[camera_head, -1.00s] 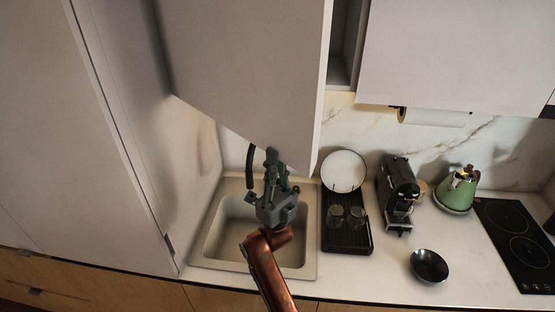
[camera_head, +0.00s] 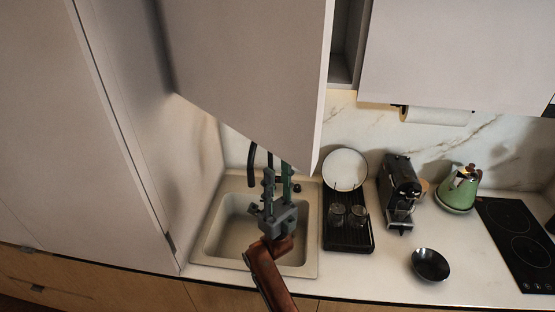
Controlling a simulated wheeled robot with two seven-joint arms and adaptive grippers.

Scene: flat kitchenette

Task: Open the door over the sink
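The pale door over the sink (camera_head: 245,70) stands swung out toward me, with its free edge on the right. A strip of the open cabinet interior (camera_head: 344,50) shows beside that edge. My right gripper (camera_head: 278,172) is over the sink (camera_head: 212,240), just under the door's lower edge in the picture. Its two fingers are apart with a gap and nothing between them. I cannot tell whether a fingertip touches the door. My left gripper is not in view.
A black faucet (camera_head: 251,165) rises behind the sink near my gripper. A dark dish rack (camera_head: 347,238) with glasses and a white plate (camera_head: 345,169) stands to the right. Beyond are a coffee machine (camera_head: 400,190), a green kettle (camera_head: 459,190) and a black bowl (camera_head: 430,264).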

